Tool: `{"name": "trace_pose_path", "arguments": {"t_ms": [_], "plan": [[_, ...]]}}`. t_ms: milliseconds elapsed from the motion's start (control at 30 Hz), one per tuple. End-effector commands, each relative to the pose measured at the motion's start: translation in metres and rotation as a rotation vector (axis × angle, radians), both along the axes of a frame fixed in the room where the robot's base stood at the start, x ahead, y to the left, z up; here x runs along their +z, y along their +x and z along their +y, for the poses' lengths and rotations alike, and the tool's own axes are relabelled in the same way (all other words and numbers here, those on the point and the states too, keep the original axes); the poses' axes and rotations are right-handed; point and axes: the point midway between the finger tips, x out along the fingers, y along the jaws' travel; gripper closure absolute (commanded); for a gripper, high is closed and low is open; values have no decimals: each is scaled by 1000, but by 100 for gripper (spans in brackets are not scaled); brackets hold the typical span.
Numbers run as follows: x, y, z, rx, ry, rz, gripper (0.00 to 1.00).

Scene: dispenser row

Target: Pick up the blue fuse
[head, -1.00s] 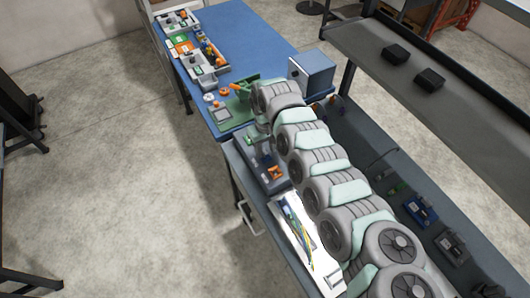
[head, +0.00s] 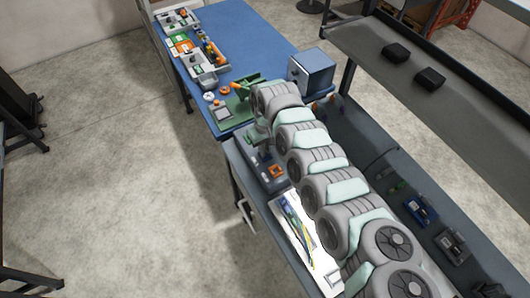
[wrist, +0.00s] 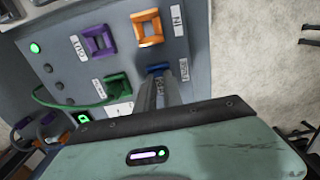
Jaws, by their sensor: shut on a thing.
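The blue fuse (wrist: 158,67) shows in the wrist view as a small blue piece at the fingertips, against a grey panel (wrist: 75,70). My gripper (wrist: 157,82) is shut on it; the fingers hide most of it. I cannot tell whether the fuse is still seated in the panel. In the head view my arm hides the fingertips.
The panel also bears a purple square frame (wrist: 98,40), an orange square frame (wrist: 146,27) and a green plug (wrist: 116,86) with a green cable close left of my fingers. A blue table (head: 235,35) with trays stands further back; a shelf (head: 400,95) is on the right.

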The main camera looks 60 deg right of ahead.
Motion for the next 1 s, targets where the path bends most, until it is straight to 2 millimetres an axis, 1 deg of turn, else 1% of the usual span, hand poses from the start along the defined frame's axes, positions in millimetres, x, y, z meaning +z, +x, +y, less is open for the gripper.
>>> {"name": "trace_pose_path", "arguments": {"t_ms": [400,567,667,767,1000], "plan": [[0,0,0,0,-1,-1,100],[6,1,-1,0,-3,-2,100],[17,1,-2,0,-6,-5,100],[34,0,-2,-2,-5,-4,100],[96,2,-2,0,-8,-6,100]]}}
